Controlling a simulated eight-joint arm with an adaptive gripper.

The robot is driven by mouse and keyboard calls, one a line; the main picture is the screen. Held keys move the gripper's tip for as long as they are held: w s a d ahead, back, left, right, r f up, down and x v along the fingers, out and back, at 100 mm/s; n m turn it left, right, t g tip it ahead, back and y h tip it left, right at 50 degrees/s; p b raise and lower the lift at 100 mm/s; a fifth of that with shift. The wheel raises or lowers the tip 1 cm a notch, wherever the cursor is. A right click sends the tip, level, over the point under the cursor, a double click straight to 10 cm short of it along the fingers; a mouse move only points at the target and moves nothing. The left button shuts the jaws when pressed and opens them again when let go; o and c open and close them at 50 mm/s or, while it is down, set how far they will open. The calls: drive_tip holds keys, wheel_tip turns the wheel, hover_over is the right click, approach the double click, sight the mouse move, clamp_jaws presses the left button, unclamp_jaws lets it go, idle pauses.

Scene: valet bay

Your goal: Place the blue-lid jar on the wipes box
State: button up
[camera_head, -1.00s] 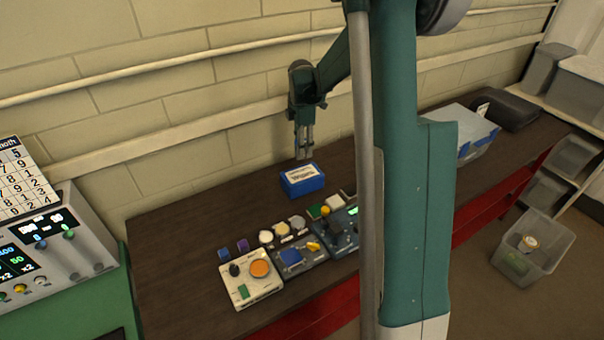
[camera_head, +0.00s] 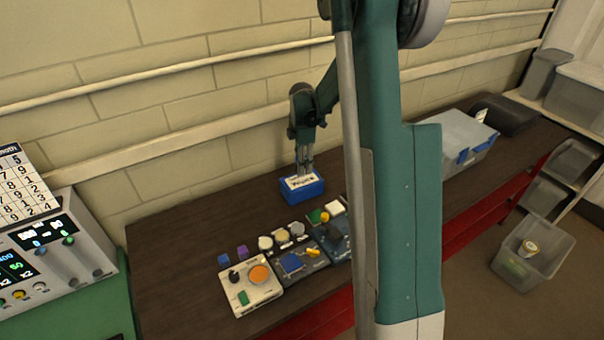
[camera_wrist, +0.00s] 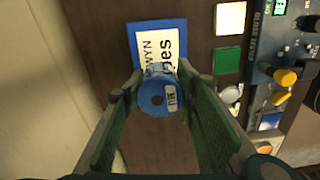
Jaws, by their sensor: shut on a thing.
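The blue wipes box (camera_head: 302,193) with a white label stands on the dark bench against the wall. It also shows in the wrist view (camera_wrist: 133,31), below the jar. The blue-lid jar (camera_wrist: 158,92) is seen lid-up in the wrist view, between my fingers and over the box's near part. My gripper (camera_wrist: 158,86) is shut on the jar. In the head view my gripper (camera_head: 304,171) points down at the top of the wipes box. The jar is hard to make out there, and I cannot tell whether it touches the box.
Several devices with knobs and buttons, including a cream panel (camera_head: 250,289), stand in front of the box. A grey bin with blue latches (camera_head: 456,142) is at the bench's right. A control console (camera_head: 50,245) is at the left. Bare bench (camera_head: 175,260) lies left of the box.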

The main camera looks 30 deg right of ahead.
sight(302, 179)
drive_tip(key=shift+f, duration=0.2)
drive_tip(key=shift+f, duration=2.1)
drive_tip(key=shift+f, duration=0.2)
drive_tip(key=o, duration=0.8)
drive_tip(key=shift+r, duration=0.3)
drive_tip(key=shift+r, duration=5.95)
